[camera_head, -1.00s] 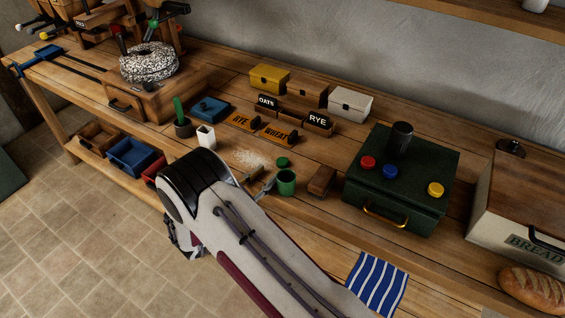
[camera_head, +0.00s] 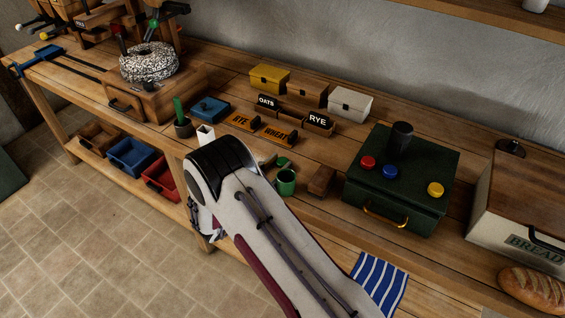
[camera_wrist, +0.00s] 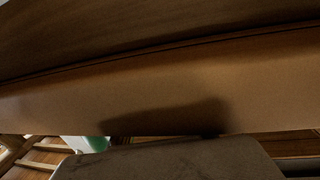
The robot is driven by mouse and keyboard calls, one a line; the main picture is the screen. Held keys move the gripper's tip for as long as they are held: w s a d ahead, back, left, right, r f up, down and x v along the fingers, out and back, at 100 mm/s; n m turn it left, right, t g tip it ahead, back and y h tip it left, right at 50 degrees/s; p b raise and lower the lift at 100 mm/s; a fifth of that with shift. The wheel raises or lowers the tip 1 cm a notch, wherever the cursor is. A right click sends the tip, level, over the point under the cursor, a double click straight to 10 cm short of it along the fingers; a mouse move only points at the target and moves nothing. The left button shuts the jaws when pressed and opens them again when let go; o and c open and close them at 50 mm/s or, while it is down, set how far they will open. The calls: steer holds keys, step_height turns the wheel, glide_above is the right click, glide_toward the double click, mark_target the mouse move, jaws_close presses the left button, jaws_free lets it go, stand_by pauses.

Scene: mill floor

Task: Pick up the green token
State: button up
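A small round green piece (camera_head: 283,162), likely the green token, lies on the bench just behind the green cup (camera_head: 286,183). My arm's front end hangs to the left of both, over the bench's front edge. Some parts at my wrist (camera_head: 197,215) show below it, but my gripper's fingers are hidden or cannot be made out. The wrist view is filled mostly by a close brown wooden surface (camera_wrist: 160,85). A small blurred green patch (camera_wrist: 97,143) shows at its lower left; I cannot tell whether it is the token.
A wooden block (camera_head: 321,181) stands right of the cup. A dark green box (camera_head: 375,205) bears red, blue and yellow round pieces. A white cup (camera_head: 206,133) and a cactus pot (camera_head: 183,128) are at the left. A striped cloth (camera_head: 379,284) lies at the front edge.

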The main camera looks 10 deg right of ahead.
steer(key=c, duration=0.4)
steer(key=shift+r, duration=0.1)
stand_by(0.3)
steer(key=shift+r, duration=4.9)
